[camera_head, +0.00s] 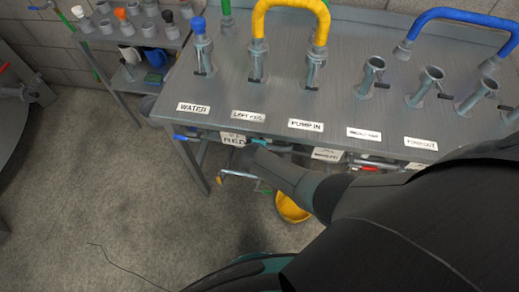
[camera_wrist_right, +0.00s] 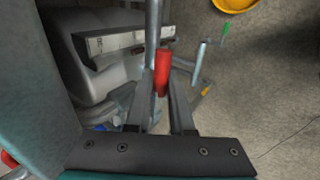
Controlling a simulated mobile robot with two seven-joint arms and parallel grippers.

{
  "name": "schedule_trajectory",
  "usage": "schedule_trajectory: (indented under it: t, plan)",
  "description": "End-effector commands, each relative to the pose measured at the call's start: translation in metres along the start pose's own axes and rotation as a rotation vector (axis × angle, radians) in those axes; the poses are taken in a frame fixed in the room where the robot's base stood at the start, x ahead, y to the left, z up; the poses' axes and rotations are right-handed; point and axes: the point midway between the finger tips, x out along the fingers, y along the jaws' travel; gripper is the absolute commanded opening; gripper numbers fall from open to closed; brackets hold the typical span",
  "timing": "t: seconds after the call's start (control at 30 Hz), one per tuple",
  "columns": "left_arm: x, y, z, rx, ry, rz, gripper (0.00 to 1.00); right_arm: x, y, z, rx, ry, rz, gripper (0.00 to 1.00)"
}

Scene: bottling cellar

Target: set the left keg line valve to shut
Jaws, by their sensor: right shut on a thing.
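The left keg station (camera_head: 249,114) is marked by a printed label on the steel table. My right arm reaches to the table's front edge just below that label. My right gripper (camera_head: 257,143) is small and partly hidden there by its own wrist. In the right wrist view, my right gripper (camera_wrist_right: 163,95) is shut on a red lever handle (camera_wrist_right: 162,65), which lies between its two fingers beside a grey pipe (camera_wrist_right: 154,25). The lever's valve body is hidden, so I cannot tell its setting. My left gripper is not in view.
The steel table (camera_head: 330,95) carries several pipe stubs and a yellow hose bend (camera_head: 319,25). A blue-handled lever (camera_head: 181,138) sits left of my gripper, and a red-handled one (camera_head: 369,168) right. A yellow object (camera_head: 290,209) is on the floor. Open floor lies left.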

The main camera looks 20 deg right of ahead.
Motion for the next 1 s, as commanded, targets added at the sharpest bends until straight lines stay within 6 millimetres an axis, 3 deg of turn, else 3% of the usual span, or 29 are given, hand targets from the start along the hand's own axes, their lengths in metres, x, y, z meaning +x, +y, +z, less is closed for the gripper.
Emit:
schedule_trajectory:
  t: [0.6,0.63,0.87,1.0]
  plan:
    - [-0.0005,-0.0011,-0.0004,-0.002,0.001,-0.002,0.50,-0.0017,0.0014,0.0016,-0.026,-0.040,0.000,0.00]
    - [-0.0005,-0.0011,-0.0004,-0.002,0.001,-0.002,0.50,-0.0016,0.0014,0.0016,-0.026,-0.040,0.001,0.23]
    - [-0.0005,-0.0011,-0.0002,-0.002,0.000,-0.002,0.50,-0.0017,0.0014,0.0010,-0.024,-0.037,0.000,0.49]
    - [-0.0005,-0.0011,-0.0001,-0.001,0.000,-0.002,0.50,-0.0018,0.0013,0.0006,-0.024,-0.036,0.000,0.51]
